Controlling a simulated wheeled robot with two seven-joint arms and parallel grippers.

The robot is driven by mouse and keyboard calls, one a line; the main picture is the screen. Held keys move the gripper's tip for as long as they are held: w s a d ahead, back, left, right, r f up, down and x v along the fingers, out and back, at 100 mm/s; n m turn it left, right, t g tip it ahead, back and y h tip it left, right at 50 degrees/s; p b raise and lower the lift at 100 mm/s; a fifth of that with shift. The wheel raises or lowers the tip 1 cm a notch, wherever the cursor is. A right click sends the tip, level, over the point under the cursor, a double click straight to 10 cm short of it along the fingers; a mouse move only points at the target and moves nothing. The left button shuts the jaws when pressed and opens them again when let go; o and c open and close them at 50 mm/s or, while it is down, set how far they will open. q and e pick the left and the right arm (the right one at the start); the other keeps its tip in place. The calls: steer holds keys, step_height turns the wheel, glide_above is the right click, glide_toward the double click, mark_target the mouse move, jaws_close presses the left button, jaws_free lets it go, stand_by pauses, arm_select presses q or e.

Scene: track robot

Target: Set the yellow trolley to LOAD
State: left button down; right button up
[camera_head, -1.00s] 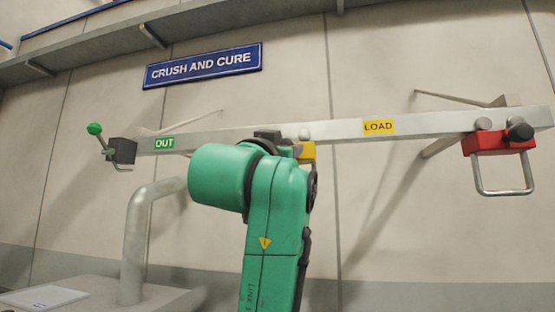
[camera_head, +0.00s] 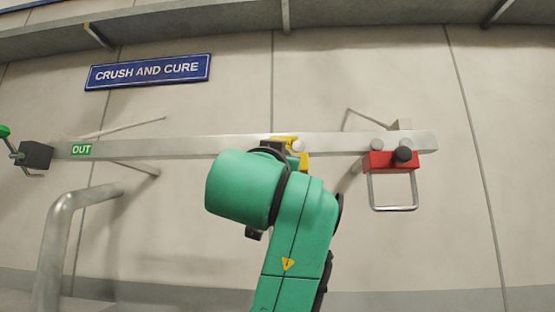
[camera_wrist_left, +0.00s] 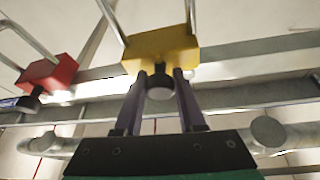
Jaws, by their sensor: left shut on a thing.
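The yellow trolley (camera_head: 304,161) is on the pale rail (camera_head: 200,146), mostly hidden behind my left arm in the head view. A yellow patch (camera_head: 285,140) on the rail beside it looks like the LOAD label, its letters covered. In the left wrist view the yellow trolley (camera_wrist_left: 160,47) shows its yellow block, a metal loop and a round knob (camera_wrist_left: 160,90). My left gripper (camera_wrist_left: 158,80) has its two fingers on either side of that knob, shut on it. My right gripper is not in view.
The red trolley (camera_head: 380,162), with a dark knob and hanging loop, is on the rail to the right, apart from the yellow one. The green OUT label (camera_head: 81,150) and a dark end block (camera_head: 34,155) are at the left. A grey pipe (camera_head: 55,235) rises at lower left.

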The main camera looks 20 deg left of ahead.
arm_select(q)
steer(key=shift+s+d+r, duration=0.1)
steer(key=shift+r, duration=0.1)
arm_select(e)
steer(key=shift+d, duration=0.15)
arm_select(q)
steer(key=c, duration=0.5)
jaws_free()
steer(key=shift+d, duration=0.3)
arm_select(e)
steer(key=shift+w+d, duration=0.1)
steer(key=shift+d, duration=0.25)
arm_select(q)
steer(key=shift+f, duration=0.15)
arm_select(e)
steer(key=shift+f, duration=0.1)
arm_select(q)
steer(key=b+v, duration=0.7)
steer(key=v, duration=0.7)
steer(key=shift+b, duration=0.35)
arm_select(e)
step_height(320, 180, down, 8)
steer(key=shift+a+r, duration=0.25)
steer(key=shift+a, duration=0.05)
arm_select(q)
steer(key=shift+f, duration=0.1)
